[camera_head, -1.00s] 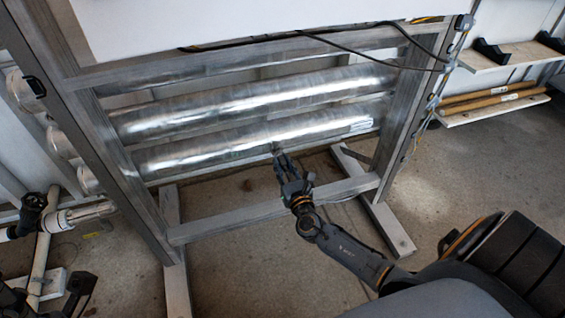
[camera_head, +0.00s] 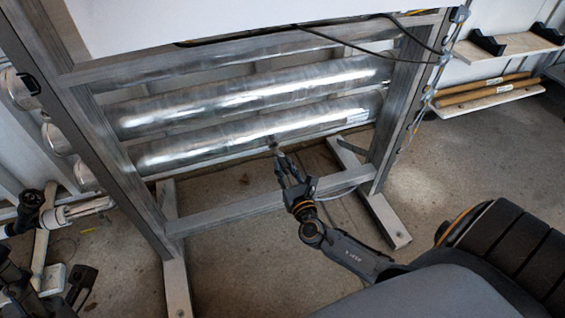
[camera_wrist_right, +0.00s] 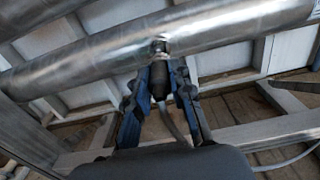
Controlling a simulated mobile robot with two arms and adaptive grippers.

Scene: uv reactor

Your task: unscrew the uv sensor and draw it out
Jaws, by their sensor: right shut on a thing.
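The uv sensor (camera_wrist_right: 159,80) is a dark cylinder under the lower steel reactor tube (camera_wrist_right: 130,52) in the right wrist view, with a grey cable (camera_wrist_right: 174,122) hanging from its lower end. A small metal port (camera_wrist_right: 160,46) sits on the tube just above it. My right gripper (camera_wrist_right: 165,82) is shut on the sensor, one blue-and-black finger on each side. In the head view, my right gripper (camera_head: 282,163) is just below the lower tube (camera_head: 250,132). The sensor is too small there to judge its seating.
A grey metal frame (camera_head: 225,214) surrounds the tubes, with its crossbar close to my right gripper. Its feet (camera_head: 385,220) stand on the concrete floor. Black cables (camera_head: 350,43) hang above. Pipework (camera_head: 75,210) stands at the left. Shelves (camera_head: 490,100) are at the right.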

